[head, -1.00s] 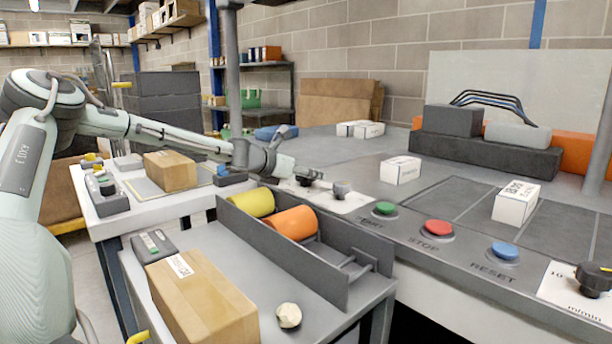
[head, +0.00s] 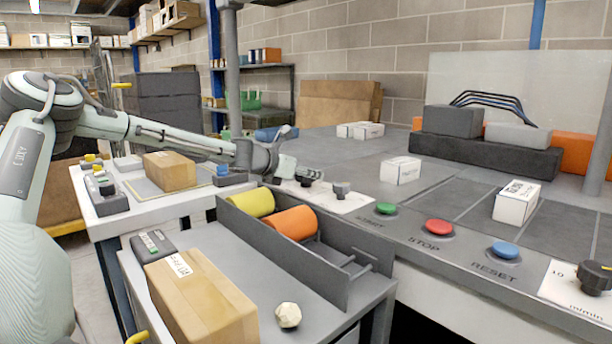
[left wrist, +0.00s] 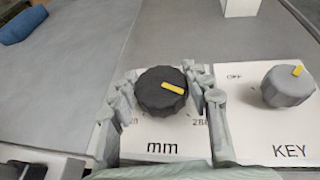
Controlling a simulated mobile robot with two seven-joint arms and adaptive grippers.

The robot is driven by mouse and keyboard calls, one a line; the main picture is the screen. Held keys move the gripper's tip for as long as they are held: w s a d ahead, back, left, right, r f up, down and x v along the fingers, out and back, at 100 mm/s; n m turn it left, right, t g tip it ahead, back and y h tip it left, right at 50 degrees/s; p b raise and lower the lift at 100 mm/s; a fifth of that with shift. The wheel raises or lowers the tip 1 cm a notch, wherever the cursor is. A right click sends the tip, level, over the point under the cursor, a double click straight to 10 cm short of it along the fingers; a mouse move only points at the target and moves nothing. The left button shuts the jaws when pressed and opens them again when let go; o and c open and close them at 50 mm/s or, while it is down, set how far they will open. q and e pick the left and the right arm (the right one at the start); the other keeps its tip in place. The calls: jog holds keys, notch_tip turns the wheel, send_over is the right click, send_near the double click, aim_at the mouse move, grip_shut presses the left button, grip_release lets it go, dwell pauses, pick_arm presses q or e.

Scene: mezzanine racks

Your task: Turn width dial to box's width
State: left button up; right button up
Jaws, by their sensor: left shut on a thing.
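The black width dial (left wrist: 161,91) shows in the left wrist view on a white plate marked "mm", its yellow pointer aimed right and slightly down. My left gripper (left wrist: 166,88) has a finger on each side of the dial and is shut on it. In the head view my left gripper (head: 312,176) is at the far left end of the grey bench and largely hides the dial. A brown cardboard box (head: 200,298) with a white label lies on the near cart. Another brown box (head: 169,171) sits on the left table. My right gripper is not in view.
A grey key knob (left wrist: 288,86) stands close right of the dial. Green (head: 385,208), red (head: 438,227) and blue (head: 505,251) buttons line the bench front. Another black dial (head: 594,278) is at far right. A white carton (head: 516,202) stands on the bench.

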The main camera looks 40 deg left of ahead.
pick_arm(q)
jog(key=n+y+b, duration=0.2)
jog(key=y, duration=0.1)
jog(key=shift+d+f+n+g, duration=0.1)
jog(key=shift+f+n+g, duration=0.05)
jog(key=shift+n+g, duration=0.25)
jog(key=shift+n+y, duration=0.4)
jog(key=shift+y, duration=0.2)
jog(key=shift+n+g+y, duration=0.3)
jog(key=shift+n+y, duration=0.2)
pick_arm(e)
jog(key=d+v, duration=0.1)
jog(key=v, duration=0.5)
pick_arm(q)
jog(key=shift+r+n+g+y+p, duration=0.3)
jog(key=shift+n+g+y, duration=0.3)
jog(key=shift+n+y, duration=0.3)
jog(key=n+g+y+p, duration=0.1)
jog(key=n+g+y, duration=0.1)
jog(key=n, duration=0.1)
jog(key=shift+f+g+y+p, duration=0.1)
jog(key=shift+g+y+p, duration=0.2)
jog(key=shift+f+n+g+y+p, duration=0.1)
jog(key=shift+n+g+y+p, duration=0.45)
jog(key=shift+n+g, duration=0.75)
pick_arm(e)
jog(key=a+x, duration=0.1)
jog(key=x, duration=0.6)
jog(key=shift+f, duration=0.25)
